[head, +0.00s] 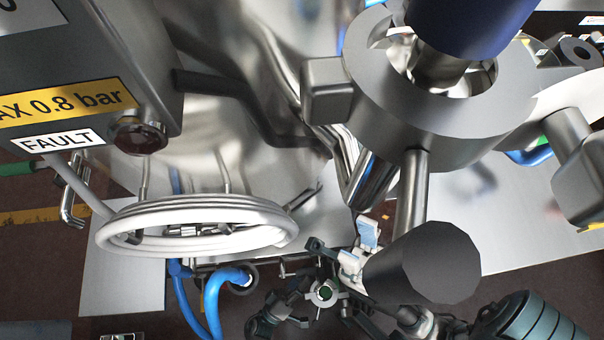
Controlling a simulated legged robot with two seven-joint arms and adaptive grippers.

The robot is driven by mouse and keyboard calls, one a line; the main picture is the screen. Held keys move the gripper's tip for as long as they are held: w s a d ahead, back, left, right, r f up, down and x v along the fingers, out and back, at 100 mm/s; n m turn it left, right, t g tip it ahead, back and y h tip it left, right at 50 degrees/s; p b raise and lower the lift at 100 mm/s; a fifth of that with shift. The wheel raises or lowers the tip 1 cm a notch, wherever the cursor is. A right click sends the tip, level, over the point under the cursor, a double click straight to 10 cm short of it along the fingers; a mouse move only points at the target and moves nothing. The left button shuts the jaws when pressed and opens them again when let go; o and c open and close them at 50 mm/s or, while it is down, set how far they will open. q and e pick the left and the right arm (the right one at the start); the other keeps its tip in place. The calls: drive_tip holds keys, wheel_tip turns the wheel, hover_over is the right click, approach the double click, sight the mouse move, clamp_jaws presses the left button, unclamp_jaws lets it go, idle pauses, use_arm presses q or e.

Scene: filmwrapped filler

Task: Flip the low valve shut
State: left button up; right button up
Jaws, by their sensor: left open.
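I cannot pick out the low valve for certain. A blue fitting (180,268) with a blue hose (218,282) shows low, below the coiled white hose, and a small light-blue and white part (366,236) stands beside the dark cylinder. My left gripper (332,258) is open at the bottom centre, close to that part; I cannot tell whether they touch. Its fingers are small and partly hard to make out. My right arm (530,322) shows at the lower right, and its gripper is hidden.
A large grey ring-shaped fitting (480,115) and a dark cylinder (422,262) block the centre right. A shiny steel vessel (225,100) fills the back. A coiled white hose (200,240) hangs left of centre. A labelled grey box (140,50) hangs at upper left.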

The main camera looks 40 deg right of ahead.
use_arm(q)
drive_tip(key=shift+d, duration=0.15)
clamp_jaws()
